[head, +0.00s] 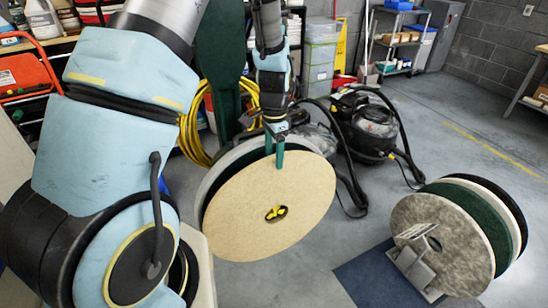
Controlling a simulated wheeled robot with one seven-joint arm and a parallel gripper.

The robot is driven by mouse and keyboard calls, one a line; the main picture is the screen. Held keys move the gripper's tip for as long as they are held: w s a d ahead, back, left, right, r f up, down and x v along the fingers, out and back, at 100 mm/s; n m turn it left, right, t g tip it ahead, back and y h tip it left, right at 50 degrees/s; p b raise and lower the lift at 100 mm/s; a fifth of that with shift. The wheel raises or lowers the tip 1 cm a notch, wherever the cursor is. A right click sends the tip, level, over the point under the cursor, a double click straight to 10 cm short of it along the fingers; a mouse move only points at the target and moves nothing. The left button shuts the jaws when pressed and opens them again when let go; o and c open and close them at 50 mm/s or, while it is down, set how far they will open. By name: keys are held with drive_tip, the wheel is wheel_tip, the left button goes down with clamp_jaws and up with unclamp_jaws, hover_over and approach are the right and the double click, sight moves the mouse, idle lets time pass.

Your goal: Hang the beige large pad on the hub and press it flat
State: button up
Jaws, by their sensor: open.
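The beige large pad (245,215) is a big round disc, standing nearly upright and facing me, left of the picture's middle. A yellow and black hub (277,213) shows through its centre hole. Behind the beige pad, the edge of a paler disc (222,163) and a dark green rim show at the upper left. My gripper (275,150) is at the pad's top edge, pointing down. Its green fingers are open, one in front of the pad's face. The other finger is largely hidden, and I cannot tell whether either touches the pad.
Several upright pads, grey, green and black (440,240), stand in a holder (415,258) on a dark blue mat (370,280) at the lower right. A black vacuum (368,125) with hoses stands behind. Yellow cable (192,130) hangs at the left. Grey floor is clear between.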

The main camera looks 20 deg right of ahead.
wheel_tip(320, 180, up, 9)
drive_tip(key=b, duration=0.2)
drive_tip(key=s+a+r+n, duration=0.2)
drive_tip(key=a+n, duration=0.5)
drive_tip(key=a, duration=0.4)
drive_tip(key=s+a+r+n+t, duration=0.1)
drive_tip(key=s+a+n, duration=0.4)
drive_tip(key=a, duration=0.7)
drive_tip(key=r+n, duration=0.1)
drive_tip(key=n, duration=0.1)
drive_tip(key=shift+s+a+n+t, duration=0.25)
drive_tip(key=shift+a+n+t, duration=0.05)
drive_tip(key=shift+n, duration=0.1)
drive_tip(key=shift+r, duration=0.1)
drive_tip(key=shift+c, duration=0.2)
